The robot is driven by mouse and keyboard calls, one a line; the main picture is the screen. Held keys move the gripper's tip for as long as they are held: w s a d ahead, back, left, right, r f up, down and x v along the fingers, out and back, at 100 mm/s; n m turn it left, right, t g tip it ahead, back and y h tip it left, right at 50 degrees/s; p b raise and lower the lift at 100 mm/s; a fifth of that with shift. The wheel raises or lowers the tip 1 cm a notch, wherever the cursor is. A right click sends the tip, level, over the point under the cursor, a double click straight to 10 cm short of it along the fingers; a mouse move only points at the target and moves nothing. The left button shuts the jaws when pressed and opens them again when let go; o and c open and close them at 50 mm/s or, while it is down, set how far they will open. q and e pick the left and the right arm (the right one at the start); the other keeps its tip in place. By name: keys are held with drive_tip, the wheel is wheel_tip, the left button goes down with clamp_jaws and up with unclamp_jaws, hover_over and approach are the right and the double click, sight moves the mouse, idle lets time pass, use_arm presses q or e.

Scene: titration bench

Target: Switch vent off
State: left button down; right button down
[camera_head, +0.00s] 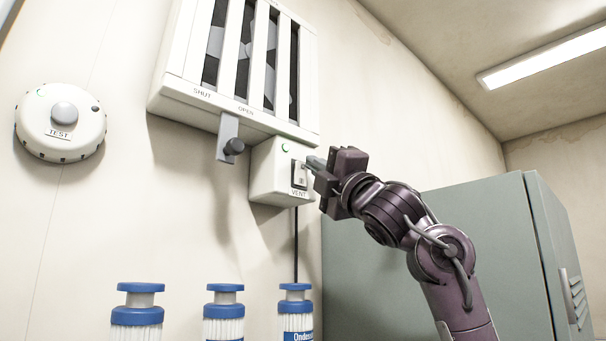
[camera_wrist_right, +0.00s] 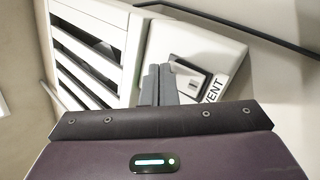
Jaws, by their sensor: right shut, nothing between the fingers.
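The vent switch box (camera_head: 279,170) is a white box on the wall under the louvred vent, with a small green mark and the label VENT. Its rocker switch (camera_head: 299,175) sits on the front face. My right gripper (camera_head: 311,163) is shut and empty, with its fingertips at the switch; I cannot tell if they touch it. In the right wrist view the shut fingers (camera_wrist_right: 159,78) point at the box beside the switch plate (camera_wrist_right: 187,80), partly covering it. The switch's exact position is hard to make out. My left gripper is not in view.
The louvred vent (camera_head: 256,50) with SHUT and OPEN marks has a grey lever (camera_head: 229,138) hanging below it. A round TEST dial (camera_head: 62,122) is on the wall at left. Several blue-capped bottles (camera_head: 223,313) stand below. A grey-green cabinet (camera_head: 440,250) stands at right behind my arm.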

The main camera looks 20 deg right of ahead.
drive_tip(key=shift+w+a, duration=0.1)
drive_tip(key=shift+w, duration=0.15)
idle(0.6)
drive_tip(key=s+d+b, duration=0.2)
drive_tip(key=s, duration=0.4)
drive_tip(key=shift+s+d, duration=0.2)
drive_tip(key=shift+s, duration=0.15)
drive_tip(key=shift+w, duration=0.1)
idle(0.6)
